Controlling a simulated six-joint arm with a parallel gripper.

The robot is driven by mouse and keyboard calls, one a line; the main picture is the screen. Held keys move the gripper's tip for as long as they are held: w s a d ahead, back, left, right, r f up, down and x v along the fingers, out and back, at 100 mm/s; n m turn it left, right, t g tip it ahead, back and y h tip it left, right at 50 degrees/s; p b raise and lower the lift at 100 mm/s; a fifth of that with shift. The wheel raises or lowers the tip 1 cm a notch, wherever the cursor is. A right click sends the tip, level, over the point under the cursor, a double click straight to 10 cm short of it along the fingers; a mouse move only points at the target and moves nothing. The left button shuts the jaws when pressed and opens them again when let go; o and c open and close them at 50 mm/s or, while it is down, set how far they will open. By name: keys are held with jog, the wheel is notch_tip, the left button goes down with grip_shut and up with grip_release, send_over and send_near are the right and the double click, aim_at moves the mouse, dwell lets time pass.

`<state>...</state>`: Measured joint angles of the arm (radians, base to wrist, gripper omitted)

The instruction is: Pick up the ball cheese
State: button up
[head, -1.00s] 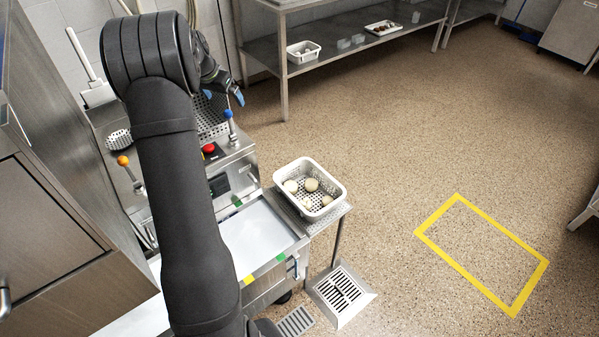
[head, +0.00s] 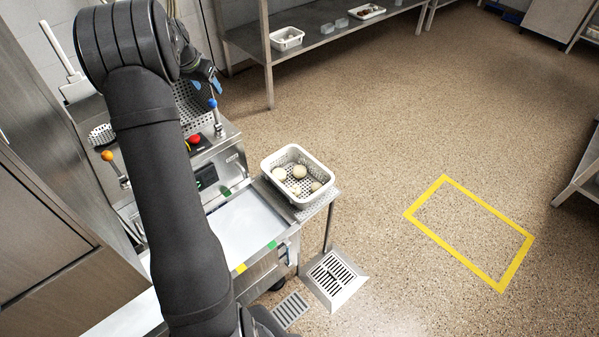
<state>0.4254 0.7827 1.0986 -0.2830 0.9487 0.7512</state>
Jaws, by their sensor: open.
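Several pale, round ball cheeses lie in a white perforated basket (head: 322,202) on a small metal shelf right of the machine. The largest-looking ball cheese (head: 299,171) is near the middle, with another ball cheese (head: 278,173) to its left and smaller-looking ones nearer the front. I cannot tell which one the task means. My gripper (head: 207,87), with blue fingertips, is open above the back of the steel machine. It is up and left of the basket, well apart from it, and partly hidden by my dark arm.
The steel machine has a blue-knobbed lever (head: 212,103), an orange-knobbed lever (head: 107,155) and a red button (head: 194,139). A flat pale tray (head: 248,225) lies left of the basket. A rear shelf (head: 330,32) holds other containers. The floor to the right is open, with a yellow outline (head: 420,228).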

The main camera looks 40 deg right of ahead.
jog(key=s+d+f, duration=0.1)
jog(key=s+d, duration=0.3)
jog(key=t+y, duration=0.2)
send_near(301, 169)
jog(key=shift+h, duration=0.3)
jog(key=x, duration=0.2)
jog(key=a+x, duration=0.1)
jog(key=x, duration=0.1)
jog(key=shift+f, duration=0.45)
jog(key=shift+d+x, duration=0.2)
jog(key=shift+x, duration=2.75)
jog(key=shift+w+r, duration=0.1)
jog(key=shift+w, duration=0.05)
jog(key=c, duration=0.8)
